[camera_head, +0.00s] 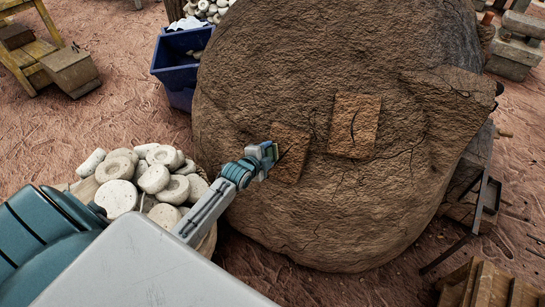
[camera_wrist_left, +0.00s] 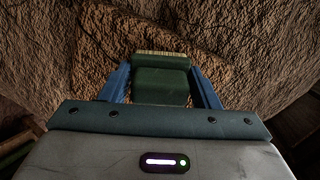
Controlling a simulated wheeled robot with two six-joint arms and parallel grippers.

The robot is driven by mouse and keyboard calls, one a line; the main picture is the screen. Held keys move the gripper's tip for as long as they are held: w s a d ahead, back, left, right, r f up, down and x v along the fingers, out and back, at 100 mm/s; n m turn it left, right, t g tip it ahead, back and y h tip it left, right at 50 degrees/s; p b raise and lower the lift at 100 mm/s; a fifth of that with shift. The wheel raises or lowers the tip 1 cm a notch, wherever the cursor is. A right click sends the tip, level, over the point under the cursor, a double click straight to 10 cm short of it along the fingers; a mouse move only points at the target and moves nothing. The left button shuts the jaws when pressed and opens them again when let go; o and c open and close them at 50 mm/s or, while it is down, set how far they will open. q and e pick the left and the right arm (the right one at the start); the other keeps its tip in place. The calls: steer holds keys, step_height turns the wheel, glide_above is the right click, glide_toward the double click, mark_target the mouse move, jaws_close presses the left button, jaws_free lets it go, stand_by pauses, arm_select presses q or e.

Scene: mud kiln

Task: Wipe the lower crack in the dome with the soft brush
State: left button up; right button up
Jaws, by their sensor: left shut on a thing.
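The brown mud dome (camera_head: 330,215) fills the middle of the head view. Two rectangular patches show on it: the upper right one (camera_head: 366,128) has a curved dark crack, and the lower left one (camera_head: 297,146) has a dark slanting crack partly hidden by my gripper. My left gripper (camera_head: 269,155) is at the left side of the lower patch. In the left wrist view it is shut on the soft brush (camera_wrist_left: 160,80), a green block with pale bristles facing the dome. I cannot tell whether the bristles touch the surface. My right gripper is out of view.
A pile of pale round stones (camera_head: 155,180) lies left of the dome near my arm. A blue bin (camera_head: 176,65) stands behind it, and a wooden bench (camera_head: 45,60) is at the far left. A metal-legged stand (camera_head: 480,210) is on the right.

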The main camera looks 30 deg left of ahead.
arm_select(q)
steer(key=shift+s+r+p, duration=0.25)
steer(key=shift+p, duration=0.2)
steer(key=p+v, duration=0.4)
steer(key=v, duration=0.1)
steer(key=shift+s, duration=0.25)
